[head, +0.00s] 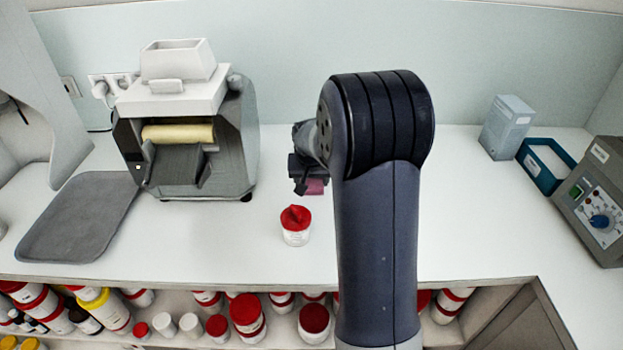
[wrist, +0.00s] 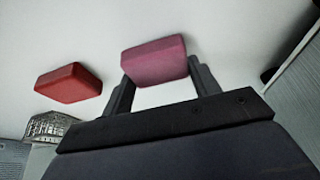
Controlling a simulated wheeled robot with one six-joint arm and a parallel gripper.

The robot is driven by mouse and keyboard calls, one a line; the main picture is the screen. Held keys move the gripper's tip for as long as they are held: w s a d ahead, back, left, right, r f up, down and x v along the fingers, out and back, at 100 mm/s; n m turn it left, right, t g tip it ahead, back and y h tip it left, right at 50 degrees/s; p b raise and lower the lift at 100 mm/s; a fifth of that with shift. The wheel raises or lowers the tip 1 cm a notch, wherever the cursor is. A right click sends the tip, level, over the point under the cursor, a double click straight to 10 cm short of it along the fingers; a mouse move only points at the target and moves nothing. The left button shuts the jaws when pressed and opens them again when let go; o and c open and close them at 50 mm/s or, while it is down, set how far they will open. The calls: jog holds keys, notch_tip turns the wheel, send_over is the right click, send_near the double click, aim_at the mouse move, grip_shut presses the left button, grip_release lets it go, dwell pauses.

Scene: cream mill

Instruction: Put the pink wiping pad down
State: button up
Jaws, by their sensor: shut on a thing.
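The pink wiping pad (wrist: 154,62) is between the two fingers of my gripper (wrist: 160,75) in the wrist view. It sticks out past the fingertips, over a white surface. In the head view the pad (head: 315,186) shows as a small pink patch under my gripper (head: 306,178), partly hidden by the gripper and arm. My gripper is shut on it, over the white counter (head: 270,265), right of the mill. I cannot tell whether the pad touches the counter.
A white jar with a red top (head: 295,228) stands just in front of the pad. A red block (wrist: 68,88) lies left of it in the wrist view. The mill (head: 190,130) and grey tray (head: 80,215) are left. A blue open bin (head: 545,165) and control box (head: 600,205) are right.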

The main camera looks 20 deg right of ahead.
jog(key=shift+f, duration=0.25)
jog(key=o, duration=1)
jog(key=shift+r, duration=0.15)
jog(key=shift+o, duration=0.2)
jog(key=shift+r, duration=0.45)
jog(key=v, duration=1.1)
jog(key=shift+s+r, duration=0.2)
jog(key=shift+f, duration=0.1)
